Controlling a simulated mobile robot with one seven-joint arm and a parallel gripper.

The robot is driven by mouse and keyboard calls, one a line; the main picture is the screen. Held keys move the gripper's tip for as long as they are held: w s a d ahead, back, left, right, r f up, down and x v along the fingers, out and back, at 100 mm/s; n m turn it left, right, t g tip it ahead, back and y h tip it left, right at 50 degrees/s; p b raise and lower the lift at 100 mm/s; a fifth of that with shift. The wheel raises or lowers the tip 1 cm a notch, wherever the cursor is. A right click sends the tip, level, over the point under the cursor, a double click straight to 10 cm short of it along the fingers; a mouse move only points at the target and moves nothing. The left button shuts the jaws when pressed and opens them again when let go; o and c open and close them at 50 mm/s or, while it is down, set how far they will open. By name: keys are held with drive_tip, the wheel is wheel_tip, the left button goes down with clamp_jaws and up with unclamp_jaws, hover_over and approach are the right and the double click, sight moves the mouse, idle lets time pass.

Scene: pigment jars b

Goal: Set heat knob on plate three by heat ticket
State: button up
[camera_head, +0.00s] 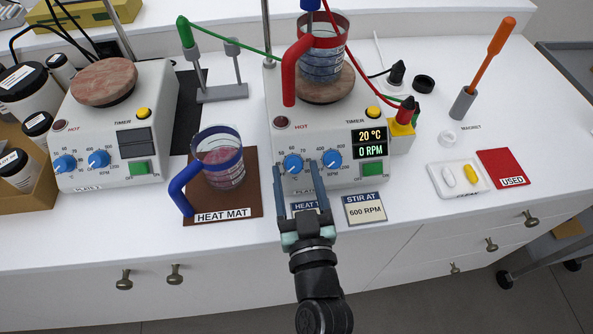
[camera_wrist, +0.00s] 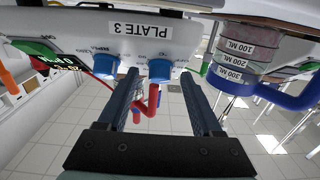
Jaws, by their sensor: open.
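Plate three (camera_head: 330,135), a light grey hotplate stirrer, stands right of centre; its PLATE 3 label (camera_wrist: 140,30) shows in the wrist view. Its blue heat knob (camera_head: 293,162) is the left of two; the wrist view shows it inverted, as the right one (camera_wrist: 160,70). My gripper (camera_head: 296,170) is open, its fingers on either side of this knob; I cannot tell whether they touch it. The heat ticket (camera_head: 297,206) lies in front of the plate, mostly covered by my gripper, its value hidden. The display (camera_head: 369,142) reads 20 °C and 0 RPM.
The stir knob (camera_head: 332,158) is close to my right finger. A stir ticket (camera_head: 364,209) reads 600 RPM. A blue-handled beaker (camera_head: 219,160) stands on the heat mat (camera_head: 245,204) at left. A red-handled beaker (camera_head: 322,62) sits on plate three. Another hotplate (camera_head: 120,125) stands further left.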

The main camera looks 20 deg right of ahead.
drive_tip(key=shift+w, duration=0.15)
drive_tip(key=shift+c, duration=0.2)
clamp_jaws()
drive_tip(key=shift+r+m+h+p, duration=0.3)
drive_tip(key=shift+m+p, duration=0.1)
drive_tip(key=shift+p, duration=0.65)
drive_tip(key=shift+p, duration=0.75)
drive_tip(key=m+h+p, duration=0.1)
drive_tip(key=p, duration=0.2)
drive_tip(key=m+g+h+p, duration=0.1)
drive_tip(key=m+p, duration=0.1)
drive_tip(key=p, duration=0.1)
drive_tip(key=shift+a+r+h+p, duration=0.2)
drive_tip(key=shift+h+p, duration=0.1)
drive_tip(key=shift+p, duration=0.1)
drive_tip(key=m+g+h+p, duration=0.1)
drive_tip(key=m+p, duration=0.1)
drive_tip(key=m+g+h+p, duration=0.1)
drive_tip(key=m+p, duration=0.1)
drive_tip(key=p, duration=0.1)
drive_tip(key=shift+w+a+f+m+p, duration=0.15)
drive_tip(key=shift+w+m+p, duration=0.05)
drive_tip(key=shift+m+p, duration=0.15)
drive_tip(key=shift+a+f+m+g+h+p, duration=0.1)
drive_tip(key=shift+f+m+g+h+p, duration=0.1)
drive_tip(key=shift+m+g+h+p, duration=0.75)
drive_tip(key=shift+m, duration=0.5)
